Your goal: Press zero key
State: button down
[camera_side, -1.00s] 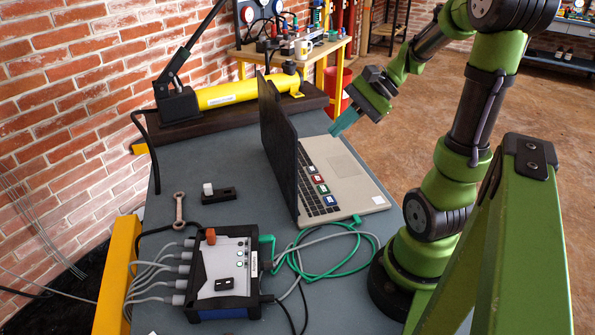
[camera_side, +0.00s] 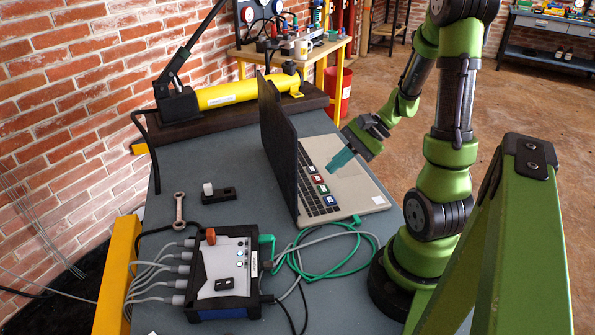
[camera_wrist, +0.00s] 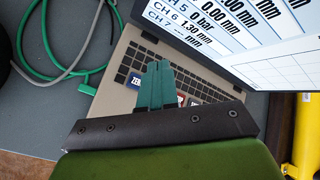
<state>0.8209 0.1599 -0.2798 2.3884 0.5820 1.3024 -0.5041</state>
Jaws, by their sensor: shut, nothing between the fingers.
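The open laptop (camera_side: 349,181) lies on the grey table with its screen on the left side in the side view. Several large coloured keys stand on its keyboard. A blue key marked "ZERO" (camera_wrist: 134,79) shows in the wrist view, just left of the fingertips; a blue key (camera_side: 330,200) sits nearest the camera in the side view. My gripper (camera_side: 331,168) is shut and empty, its teal fingers pointing down over the laptop near the keys. In the wrist view my gripper (camera_wrist: 160,68) partly covers the keyboard and other coloured keys. Whether the tips touch is unclear.
The laptop screen (camera_wrist: 225,30) rises close to the fingers and shows channel readings. Green and grey cables (camera_side: 320,258) lie beside the laptop, near a connector box (camera_side: 225,277).

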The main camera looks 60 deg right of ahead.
aim_at(334, 199)
jog(key=shift+f, duration=3.4)
jog(key=shift+f, duration=0.4)
jog(key=shift+f, duration=0.35)
jog(key=shift+r, duration=0.8)
jog(key=shift+r, duration=2.5)
